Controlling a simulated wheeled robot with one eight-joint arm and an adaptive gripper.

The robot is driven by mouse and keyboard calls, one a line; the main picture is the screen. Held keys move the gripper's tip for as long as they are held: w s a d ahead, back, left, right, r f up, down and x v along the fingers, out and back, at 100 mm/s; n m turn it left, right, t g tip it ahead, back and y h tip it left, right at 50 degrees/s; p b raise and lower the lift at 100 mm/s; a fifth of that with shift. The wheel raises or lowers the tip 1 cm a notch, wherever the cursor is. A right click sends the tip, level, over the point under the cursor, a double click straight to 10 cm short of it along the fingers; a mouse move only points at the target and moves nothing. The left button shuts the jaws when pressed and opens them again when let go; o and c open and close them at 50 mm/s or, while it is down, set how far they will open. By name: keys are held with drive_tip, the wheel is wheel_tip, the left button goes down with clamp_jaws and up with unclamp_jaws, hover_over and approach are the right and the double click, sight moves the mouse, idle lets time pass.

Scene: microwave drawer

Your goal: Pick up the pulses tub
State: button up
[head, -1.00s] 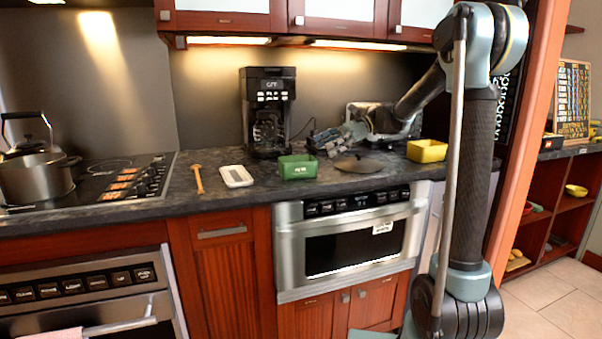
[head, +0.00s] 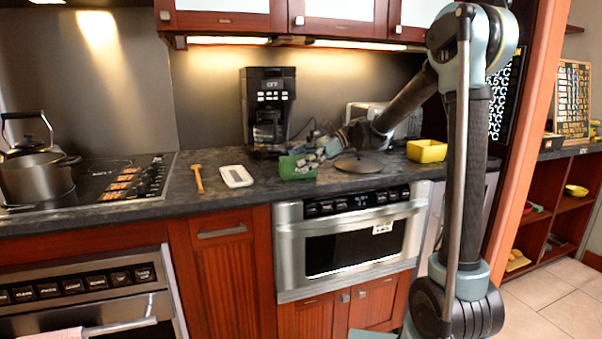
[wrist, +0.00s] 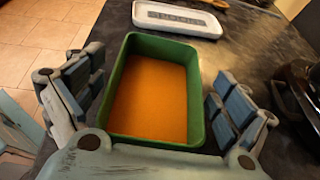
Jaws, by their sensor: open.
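The pulses tub is a green rectangular tub (head: 289,170) on the dark counter, in front of the coffee maker. In the wrist view the tub (wrist: 192,100) is filled with an orange content and lies between my open fingers. In the wrist view my gripper (wrist: 155,108) has one finger on each side of the tub, with a gap visible on the right. I cannot tell whether the left finger touches it.
A white flat container (head: 236,176) and a wooden spoon (head: 198,179) lie left of the tub. The coffee maker (head: 269,105) stands behind. A dark round lid (head: 358,164) and a yellow tub (head: 427,151) are to the right. The counter's front edge is close.

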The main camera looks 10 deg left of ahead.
drive_tip(key=c, duration=1.3)
